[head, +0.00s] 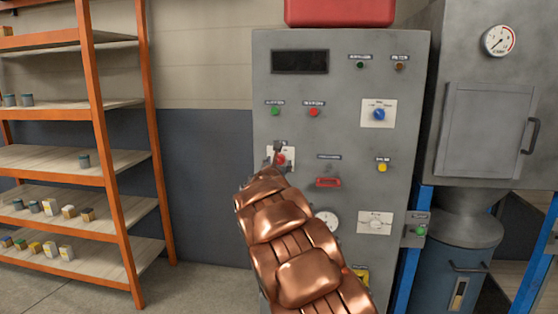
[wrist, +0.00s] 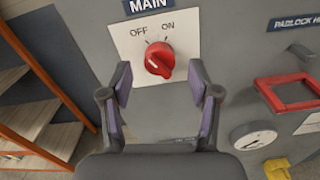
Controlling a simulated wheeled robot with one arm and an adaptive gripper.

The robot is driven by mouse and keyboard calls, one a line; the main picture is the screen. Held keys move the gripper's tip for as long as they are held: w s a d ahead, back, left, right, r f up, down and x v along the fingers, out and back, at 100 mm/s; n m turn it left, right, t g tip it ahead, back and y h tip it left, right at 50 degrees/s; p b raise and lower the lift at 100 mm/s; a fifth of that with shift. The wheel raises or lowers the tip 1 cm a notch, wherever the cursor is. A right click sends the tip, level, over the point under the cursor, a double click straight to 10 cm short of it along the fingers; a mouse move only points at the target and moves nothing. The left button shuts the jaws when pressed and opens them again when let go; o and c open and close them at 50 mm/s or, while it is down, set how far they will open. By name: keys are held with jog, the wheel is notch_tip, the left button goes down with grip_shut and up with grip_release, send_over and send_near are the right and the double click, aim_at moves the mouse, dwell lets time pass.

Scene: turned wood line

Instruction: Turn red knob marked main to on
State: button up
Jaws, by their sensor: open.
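The red knob (wrist: 158,60) sits on a white plate (wrist: 125,42) under a blue MAIN label (wrist: 148,4) in the wrist view. OFF is printed at its upper left and ON at its upper right. A pale mark shows on the knob's lower part; I cannot tell surely which word the knob points to. My gripper (wrist: 160,83) is open, with one finger to each side below the knob and a gap between. I see no contact. In the head view the knob (head: 281,159) is partly hidden by my gripper (head: 278,154) at the cabinet's left side.
The grey cabinet (head: 340,110) also carries a blue knob (head: 379,114), a white rotary switch (head: 375,223), a yellow button (head: 382,167) and a red frame (wrist: 290,92) by the padlock label. Orange shelving (head: 100,130) stands left; a grey machine (head: 490,120) stands right.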

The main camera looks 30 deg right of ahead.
jog(key=shift+p+x, duration=0.3)
jog(key=shift+x, duration=0.8)
jog(key=c, duration=1.1)
